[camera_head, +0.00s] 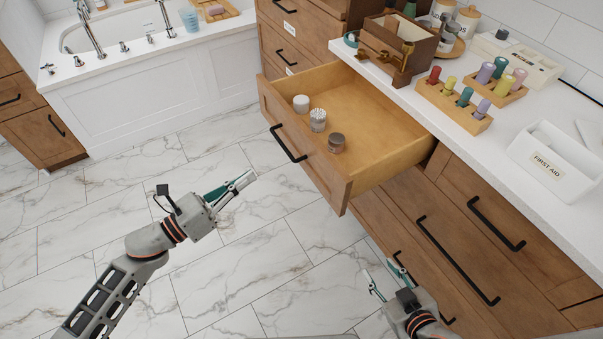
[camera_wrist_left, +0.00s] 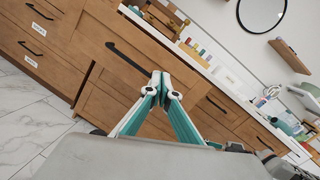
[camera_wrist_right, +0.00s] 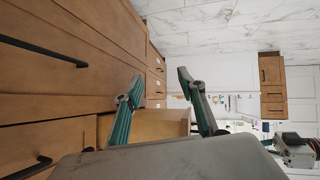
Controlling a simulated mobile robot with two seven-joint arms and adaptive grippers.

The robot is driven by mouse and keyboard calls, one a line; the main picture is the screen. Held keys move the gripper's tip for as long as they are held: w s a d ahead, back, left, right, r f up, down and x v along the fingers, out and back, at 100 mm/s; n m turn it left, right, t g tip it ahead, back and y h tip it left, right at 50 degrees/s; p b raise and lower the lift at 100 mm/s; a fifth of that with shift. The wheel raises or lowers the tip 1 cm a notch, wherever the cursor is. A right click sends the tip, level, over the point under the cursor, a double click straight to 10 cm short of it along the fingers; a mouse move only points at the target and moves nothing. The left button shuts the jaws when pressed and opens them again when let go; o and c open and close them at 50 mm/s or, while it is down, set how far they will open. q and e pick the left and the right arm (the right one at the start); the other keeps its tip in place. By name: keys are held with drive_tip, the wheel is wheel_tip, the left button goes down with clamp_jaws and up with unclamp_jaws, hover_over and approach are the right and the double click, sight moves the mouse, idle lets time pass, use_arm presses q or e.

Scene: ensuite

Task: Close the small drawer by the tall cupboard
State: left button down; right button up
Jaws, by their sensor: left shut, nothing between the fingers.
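The wooden drawer (camera_head: 318,178) stands pulled out from under the white counter, with a black bar handle (camera_head: 287,145) on its front. Three small jars stand inside: a white one (camera_head: 301,103), a ribbed pale one (camera_head: 318,120) and a brown-grey one (camera_head: 336,143). My left gripper (camera_head: 253,175) is shut and empty, in front of the drawer and apart from it in the head view. Its closed tips show in the left wrist view (camera_wrist_left: 160,87). My right gripper (camera_head: 380,269) is open and empty, low beside the cabinet fronts; its spread fingers show in the right wrist view (camera_wrist_right: 158,88).
The counter (camera_head: 508,112) holds a wooden caddy (camera_head: 398,45), racks of coloured bottles (camera_head: 455,100) and a First Aid box (camera_head: 556,160). A stack of labelled drawers (camera_head: 285,50) stands beyond the open drawer. A bathtub (camera_head: 125,30) is at the back left. The marble floor (camera_head: 240,270) is clear.

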use_arm(q)
wheel_tip(320, 180, down, 4)
drive_tip(key=d+r+m+g+b, duration=0.1)
drive_tip(key=m+g, duration=0.1)
drive_tip(key=m, duration=0.3)
drive_tip(key=m+g+h, duration=0.1)
drive_tip(key=m, duration=0.1)
approach(313, 163)
drive_tip(key=p+x, duration=0.1)
drive_tip(key=x, duration=0.4)
drive_tip(key=shift+w+d, duration=0.5)
drive_tip(key=shift+d, duration=0.3)
use_arm(e)
drive_tip(key=shift+s+a+f, duration=0.15)
drive_tip(key=shift+s+f, duration=0.35)
drive_tip(key=shift+f, duration=0.25)
